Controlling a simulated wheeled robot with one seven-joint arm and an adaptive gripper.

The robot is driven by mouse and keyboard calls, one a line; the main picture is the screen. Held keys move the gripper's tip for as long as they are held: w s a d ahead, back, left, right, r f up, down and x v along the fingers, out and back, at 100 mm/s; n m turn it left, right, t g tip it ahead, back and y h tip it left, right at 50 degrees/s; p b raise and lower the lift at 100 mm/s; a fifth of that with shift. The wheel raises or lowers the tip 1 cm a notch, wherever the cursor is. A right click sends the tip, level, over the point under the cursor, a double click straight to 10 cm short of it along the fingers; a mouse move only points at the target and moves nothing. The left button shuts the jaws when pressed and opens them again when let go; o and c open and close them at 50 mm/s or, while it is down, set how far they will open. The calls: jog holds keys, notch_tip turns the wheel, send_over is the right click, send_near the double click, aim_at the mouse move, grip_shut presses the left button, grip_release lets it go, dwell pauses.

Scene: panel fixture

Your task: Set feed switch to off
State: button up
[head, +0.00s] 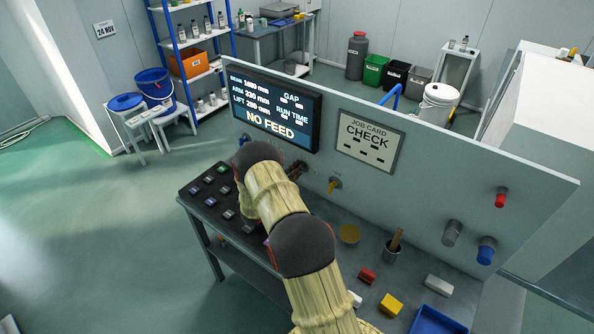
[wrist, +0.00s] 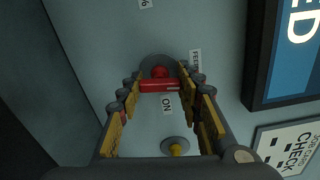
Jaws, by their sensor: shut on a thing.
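The feed switch (wrist: 158,86) shows in the wrist view as a red handle on a round grey base on the panel. Its bar lies roughly crosswise in that picture. A FEED label (wrist: 195,60) is beside it, and an ON label (wrist: 166,104) is just below the bar. My gripper (wrist: 163,82) is shut on the red handle, with a yellow-padded finger at each end of it. In the head view my arm hides the switch. The display screen (head: 275,107) reads NO FEED.
A yellow knob (wrist: 178,149) on a round plate is close below the switch in the wrist view. A job card (head: 369,141) reading CHECK hangs right of the screen.

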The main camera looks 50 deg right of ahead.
jog(key=shift+n, duration=0.8)
jog(key=shift+p, duration=0.3)
jog(key=o, duration=1.1)
jog(key=shift+o, duration=0.5)
jog(key=a, duration=0.8)
jog(key=s+a, duration=0.1)
jog(key=a, duration=0.3)
